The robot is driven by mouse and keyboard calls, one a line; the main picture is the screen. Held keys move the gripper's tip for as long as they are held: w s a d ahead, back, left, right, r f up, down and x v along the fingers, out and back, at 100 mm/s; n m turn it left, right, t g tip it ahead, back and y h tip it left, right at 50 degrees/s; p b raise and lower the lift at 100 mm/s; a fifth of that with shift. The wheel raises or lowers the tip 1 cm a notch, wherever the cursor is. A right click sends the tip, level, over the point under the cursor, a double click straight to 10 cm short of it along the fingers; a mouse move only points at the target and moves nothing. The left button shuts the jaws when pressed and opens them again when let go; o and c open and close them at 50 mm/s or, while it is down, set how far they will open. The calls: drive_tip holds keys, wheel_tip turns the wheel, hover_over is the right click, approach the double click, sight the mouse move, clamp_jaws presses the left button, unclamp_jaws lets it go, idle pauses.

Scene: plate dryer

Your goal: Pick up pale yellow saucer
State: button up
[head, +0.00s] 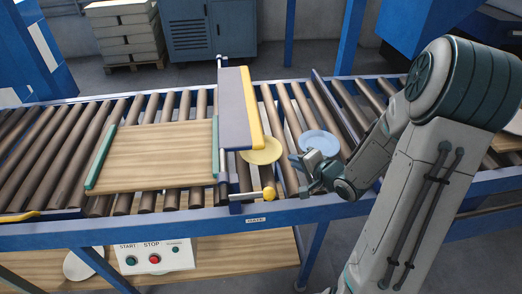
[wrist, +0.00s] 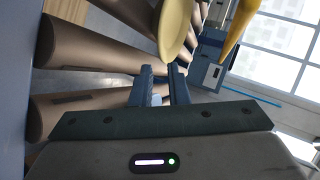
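The pale yellow saucer (head: 261,151) lies on the rollers at the foot of the grey-and-yellow panel, its left part hidden by that panel. In the wrist view the saucer (wrist: 174,24) shows nearly edge-on, just beyond the fingertips. My gripper (head: 296,172) is to the right of the saucer in the head view, a little nearer the conveyor's front edge. In the wrist view my gripper (wrist: 161,72) has its two fingers apart with a narrow gap and nothing between them. Whether a fingertip touches the saucer I cannot tell.
A light blue plate (head: 320,141) lies right behind my gripper. The upright panel (head: 239,108) stands left of the saucer, with a yellow-knobbed bar (head: 267,193) in front. A wooden board (head: 150,160) covers rollers at the left. A START/STOP box (head: 155,255) hangs below.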

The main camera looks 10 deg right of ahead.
sight(279, 156)
drive_tip(key=b+x, duration=0.1)
drive_tip(key=x, duration=0.7)
drive_tip(key=shift+w+a+f, duration=0.1)
drive_tip(key=shift+a+f, duration=0.05)
drive_tip(key=shift+a, duration=0.15)
clamp_jaws()
